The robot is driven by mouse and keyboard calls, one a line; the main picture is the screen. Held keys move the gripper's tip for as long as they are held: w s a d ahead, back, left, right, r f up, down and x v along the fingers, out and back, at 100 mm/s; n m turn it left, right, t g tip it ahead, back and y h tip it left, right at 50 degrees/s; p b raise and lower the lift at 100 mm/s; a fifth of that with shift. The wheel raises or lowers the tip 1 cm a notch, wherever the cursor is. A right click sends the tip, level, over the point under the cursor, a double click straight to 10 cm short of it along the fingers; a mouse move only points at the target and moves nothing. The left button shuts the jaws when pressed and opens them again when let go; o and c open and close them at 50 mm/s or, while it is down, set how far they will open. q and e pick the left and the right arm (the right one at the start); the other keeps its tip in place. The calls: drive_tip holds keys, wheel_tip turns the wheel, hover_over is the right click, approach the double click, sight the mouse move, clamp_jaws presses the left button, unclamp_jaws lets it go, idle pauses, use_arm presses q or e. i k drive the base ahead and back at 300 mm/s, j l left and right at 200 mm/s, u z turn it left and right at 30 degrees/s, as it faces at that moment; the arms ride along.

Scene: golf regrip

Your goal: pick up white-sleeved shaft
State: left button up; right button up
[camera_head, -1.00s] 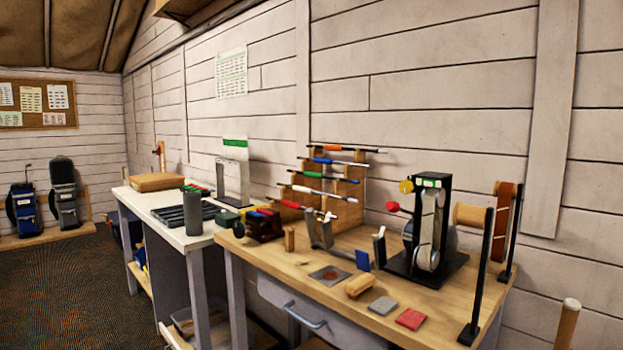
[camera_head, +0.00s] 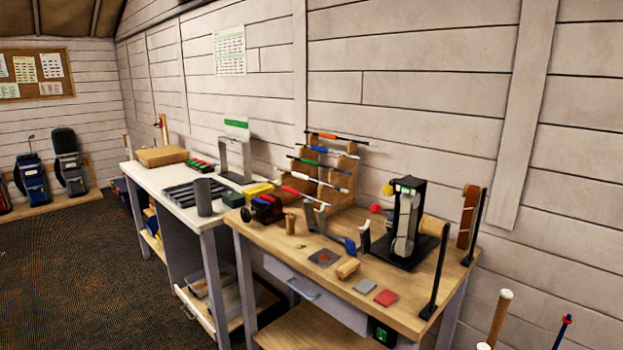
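Several thin shafts with coloured sleeves lie nearly level, one above another, on a stepped wooden rack (camera_head: 349,165) at the back of the wooden bench. An orange-marked shaft (camera_head: 328,136) is at the top, and a red-marked shaft (camera_head: 296,191) is near the bottom. Blue and green markings show between them. Pale or white stretches show on more than one shaft, so I cannot tell which is the white-sleeved one. Neither of my grippers is in view.
The wooden bench (camera_head: 410,318) also holds a black machine (camera_head: 407,222), a black post (camera_head: 435,273), a red pad (camera_head: 386,298) and a grey pad (camera_head: 364,288). A white-topped table (camera_head: 150,190) stands left. Open floor (camera_head: 80,270) lies at lower left.

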sight(297, 175)
drive_tip(key=i+j+z, duration=0.15)
drive_tip(key=z, duration=0.25)
drive_tip(key=i+j+z, duration=0.15)
drive_tip(key=z, duration=0.25)
drive_tip(key=i+j+z, duration=0.1)
drive_tip(key=j, duration=0.2)
drive_tip(key=i+j+z, duration=0.15)
drive_tip(key=j, duration=0.15)
drive_tip(key=i+j+z, duration=0.1)
drive_tip(key=j, duration=0.25)
drive_tip(key=i+j, duration=0.1)
drive_tip(key=j, duration=0.25)
drive_tip(key=i+j, duration=0.15)
drive_tip(key=j, duration=0.25)
drive_tip(key=i+j, duration=0.1)
drive_tip(key=j, duration=0.25)
drive_tip(key=i+j, duration=0.15)
drive_tip(key=j, duration=0.25)
drive_tip(key=z, duration=0.05)
